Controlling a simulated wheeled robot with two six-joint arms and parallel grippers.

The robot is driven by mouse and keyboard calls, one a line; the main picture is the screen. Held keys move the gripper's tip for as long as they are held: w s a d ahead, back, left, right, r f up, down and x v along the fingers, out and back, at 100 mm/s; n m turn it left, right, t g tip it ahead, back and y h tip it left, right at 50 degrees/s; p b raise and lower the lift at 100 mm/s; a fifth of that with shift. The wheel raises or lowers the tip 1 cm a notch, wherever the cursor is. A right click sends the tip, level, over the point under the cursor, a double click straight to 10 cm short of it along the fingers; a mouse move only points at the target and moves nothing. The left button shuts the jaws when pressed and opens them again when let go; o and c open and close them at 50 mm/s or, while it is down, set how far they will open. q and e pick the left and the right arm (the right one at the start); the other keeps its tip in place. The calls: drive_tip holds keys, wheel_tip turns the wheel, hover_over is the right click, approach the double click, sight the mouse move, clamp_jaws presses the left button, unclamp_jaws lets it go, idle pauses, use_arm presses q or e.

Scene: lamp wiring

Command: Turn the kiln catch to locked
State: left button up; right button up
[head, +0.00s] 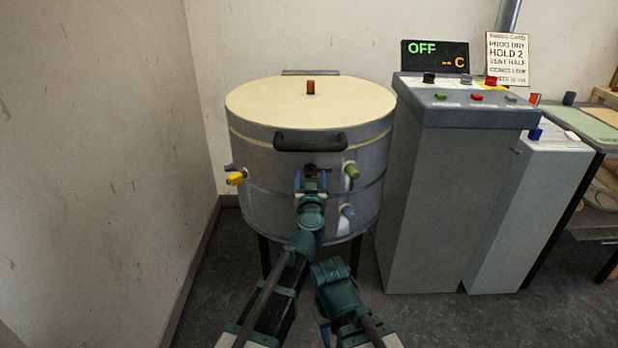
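The kiln (257,170) is a round grey drum with a closed cream lid (265,100) and a dark bar handle (310,141) at its front. A dark fitting (323,168), which looks like the catch, sits on the front wall below the handle; its lower part is hidden by my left gripper (312,180). That gripper points at the fitting with its fingers apart. I cannot tell whether they touch it, or which way the catch is turned. My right arm is low in front of the kiln, and its fingers do not show.
A wall (100,150) bounds the left.

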use_arm(q)
clamp_jaws()
drive_tip(key=shift+n, duration=0.3)
drive_tip(key=n, duration=0.3)
drive_tip(key=shift+n, duration=0.3)
drive_tip(key=n, duration=0.4)
drive_tip(key=shift+n, duration=0.3)
drive_tip(key=n, duration=0.4)
drive_tip(key=shift+a, duration=0.1)
drive_tip(key=shift+n, duration=2.5)
